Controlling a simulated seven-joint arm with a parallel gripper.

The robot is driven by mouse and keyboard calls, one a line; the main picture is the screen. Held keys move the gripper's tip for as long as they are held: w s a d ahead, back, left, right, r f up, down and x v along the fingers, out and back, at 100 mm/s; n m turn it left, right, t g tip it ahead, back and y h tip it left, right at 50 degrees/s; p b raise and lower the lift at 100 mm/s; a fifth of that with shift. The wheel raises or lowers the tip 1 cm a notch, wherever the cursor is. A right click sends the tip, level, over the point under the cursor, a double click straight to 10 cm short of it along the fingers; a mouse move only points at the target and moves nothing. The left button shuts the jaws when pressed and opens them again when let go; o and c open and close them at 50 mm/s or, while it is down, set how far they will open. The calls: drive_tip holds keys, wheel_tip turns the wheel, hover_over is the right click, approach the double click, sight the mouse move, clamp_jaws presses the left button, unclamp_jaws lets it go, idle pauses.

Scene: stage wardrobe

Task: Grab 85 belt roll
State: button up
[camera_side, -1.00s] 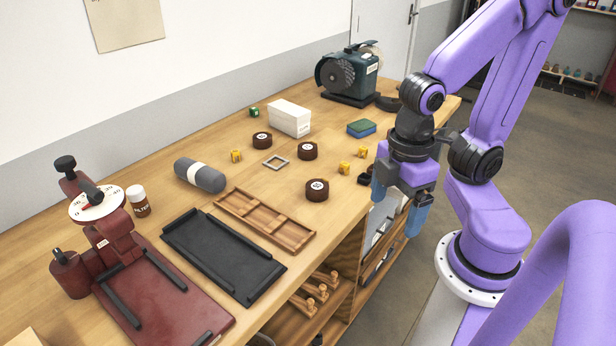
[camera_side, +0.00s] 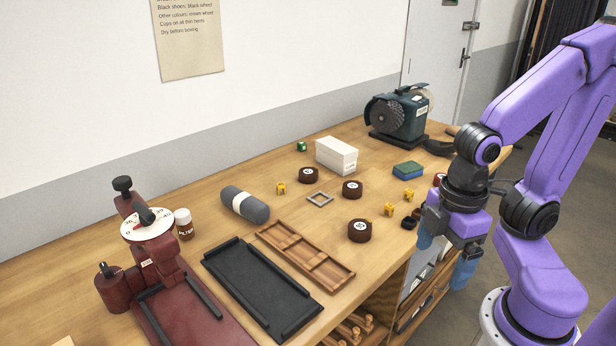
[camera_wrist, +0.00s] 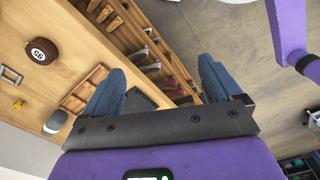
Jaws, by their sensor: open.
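Three dark brown belt rolls with round white labels stand on the wooden bench in the side view: one at the back (camera_side: 308,175), one in the middle (camera_side: 352,189) and one nearest the front edge (camera_side: 359,230). Their numbers are too small to read there. One brown roll (camera_wrist: 40,57) shows at the upper left of the wrist view; its two-digit label is not clear enough to read surely. My gripper (camera_side: 444,255) has blue fingers, open and empty, pointing down beyond the bench's front edge, right of the front roll. Its fingers also show in the wrist view (camera_wrist: 162,66).
A wooden divided tray (camera_side: 305,255) and black tray (camera_side: 262,290) lie left of the rolls. A grey cylinder (camera_side: 245,204), square frame (camera_side: 320,199), white box (camera_side: 336,156) and small yellow pieces (camera_side: 389,209) surround them. A grinder (camera_side: 398,115) stands at the back. A red roll-like thing (camera_side: 439,179) is partly hidden by my arm.

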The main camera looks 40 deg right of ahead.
idle(0.3)
drive_tip(key=shift+o, duration=0.5)
drive_tip(key=shift+w, duration=0.1)
drive_tip(key=w+d+f+n+t+h, duration=0.1)
drive_tip(key=w+d+n+t+h, duration=0.2)
drive_tip(key=w, duration=1.2)
drive_tip(key=n+t+h, duration=0.5)
drive_tip(key=n+h, duration=0.1)
drive_tip(key=n, duration=0.5)
approach(308, 172)
drive_tip(key=x, duration=0.3)
drive_tip(key=shift+s+d+f, duration=0.1)
drive_tip(key=shift+d+f, duration=0.3)
drive_tip(key=shift+w+r+x, duration=0.1)
drive_tip(key=shift+w+x, duration=0.05)
drive_tip(key=shift+x, duration=1.15)
drive_tip(key=shift+w+r+x, duration=0.1)
drive_tip(key=shift+w+x, duration=0.05)
drive_tip(key=shift+x, duration=1.1)
drive_tip(key=shift+a, duration=0.1)
